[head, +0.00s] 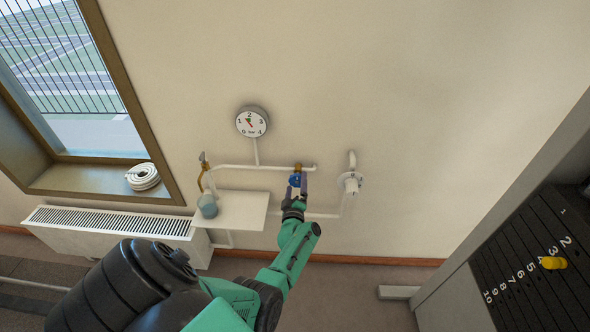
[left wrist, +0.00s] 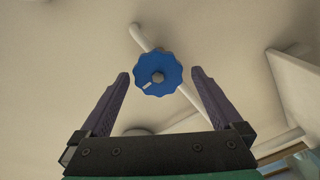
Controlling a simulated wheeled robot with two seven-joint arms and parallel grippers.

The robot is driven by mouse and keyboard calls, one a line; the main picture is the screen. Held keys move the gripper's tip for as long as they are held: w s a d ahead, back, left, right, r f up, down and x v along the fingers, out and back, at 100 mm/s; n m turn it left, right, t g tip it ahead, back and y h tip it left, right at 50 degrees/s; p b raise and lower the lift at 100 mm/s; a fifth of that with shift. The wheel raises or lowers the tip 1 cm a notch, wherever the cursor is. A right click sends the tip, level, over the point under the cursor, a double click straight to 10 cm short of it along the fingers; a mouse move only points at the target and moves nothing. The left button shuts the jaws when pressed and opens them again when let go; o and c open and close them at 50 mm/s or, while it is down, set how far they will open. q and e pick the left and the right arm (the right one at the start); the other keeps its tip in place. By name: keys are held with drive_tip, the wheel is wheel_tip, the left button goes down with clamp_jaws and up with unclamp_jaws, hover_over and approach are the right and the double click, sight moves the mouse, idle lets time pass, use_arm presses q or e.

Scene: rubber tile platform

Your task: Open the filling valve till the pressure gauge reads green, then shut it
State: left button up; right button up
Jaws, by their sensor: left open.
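The filling valve is a blue scalloped knob (head: 294,181) on the white wall pipe. In the left wrist view the knob (left wrist: 158,75) shows a grey centre and a white mark toward its lower left. My left gripper (head: 298,188) is open, with one finger on each side of the knob. In the left wrist view a gap shows between the knob and both fingers. The round white pressure gauge (head: 251,122) hangs on the wall to the upper left, marked 0 to 4 bar.
A white shelf (head: 238,209) with a glass jar (head: 208,206) under a brass tap is left of the valve. A white round fitting (head: 350,183) is to the right. A radiator (head: 110,222) is below the window. A weight stack (head: 530,270) stands at right.

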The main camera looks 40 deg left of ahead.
use_arm(q)
drive_tip(key=p+v, duration=0.4)
drive_tip(key=v, duration=0.8)
drive_tip(key=shift+d+p, duration=0.15)
drive_tip(key=shift+p, duration=0.25)
drive_tip(key=shift+s, duration=0.1)
